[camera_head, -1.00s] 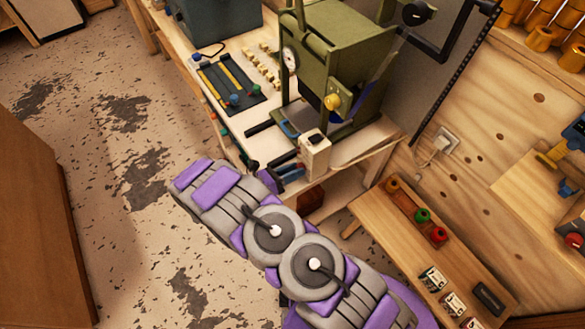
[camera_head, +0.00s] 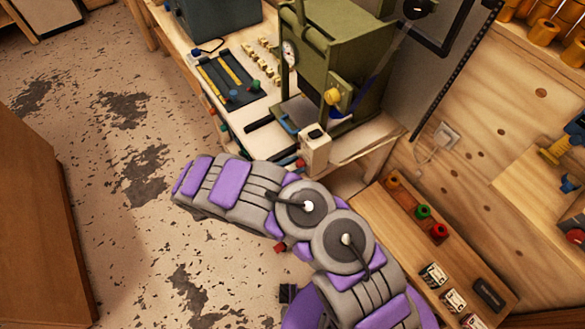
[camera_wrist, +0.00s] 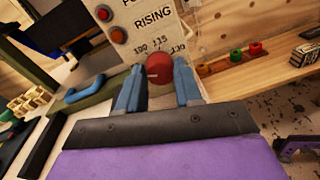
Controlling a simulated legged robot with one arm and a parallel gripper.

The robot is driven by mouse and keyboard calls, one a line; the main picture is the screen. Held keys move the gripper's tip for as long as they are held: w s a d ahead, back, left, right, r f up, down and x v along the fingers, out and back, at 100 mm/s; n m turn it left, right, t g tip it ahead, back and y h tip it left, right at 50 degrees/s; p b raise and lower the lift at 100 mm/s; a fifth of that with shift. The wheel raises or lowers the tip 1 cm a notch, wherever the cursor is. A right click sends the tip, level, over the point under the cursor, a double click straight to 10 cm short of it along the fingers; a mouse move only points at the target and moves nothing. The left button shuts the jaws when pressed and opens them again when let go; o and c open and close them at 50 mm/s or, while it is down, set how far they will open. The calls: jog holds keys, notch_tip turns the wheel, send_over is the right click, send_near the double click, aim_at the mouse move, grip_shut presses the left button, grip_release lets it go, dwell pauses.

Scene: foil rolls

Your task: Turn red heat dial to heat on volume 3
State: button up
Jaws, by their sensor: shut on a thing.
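The red heat dial (camera_wrist: 160,67) sits low on a pale control panel (camera_wrist: 150,18), just under the printed numbers 100, 115 and 130. My gripper (camera_wrist: 158,74) has its two blue fingers on either side of the dial and is shut on it. The dial's pointer mark is too small to read. In the head view the panel is the white box (camera_head: 315,152) at the front of the green press (camera_head: 340,55). My arm hides most of the gripper there.
Two round buttons, one red (camera_wrist: 103,13) and one orange (camera_wrist: 118,36), are on the panel left of the word RISING. A blue handle (camera_wrist: 88,92) lies left of my fingers. A low wooden bench (camera_head: 400,235) with coloured spools stands right of my arm.

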jog(key=m+b, duration=0.3)
jog(key=m, duration=0.1)
jog(key=shift+f+y, duration=0.2)
jog(key=shift+y, duration=0.1)
jog(key=m+t+b, duration=0.1)
jog(key=m+b, duration=0.2)
jog(key=m, duration=0.5)
jog(key=shift+s+y+b, duration=0.15)
jog(key=shift+y+b, duration=0.15)
jog(key=shift+d+m+t, duration=0.1)
jog(key=shift+m+t, duration=0.3)
jog(key=shift+m, duration=1.9)
jog(key=shift+s, duration=0.1)
jog(key=shift+f, duration=0.1)
jog(key=o, duration=1)
jog(key=shift+o, duration=0.2)
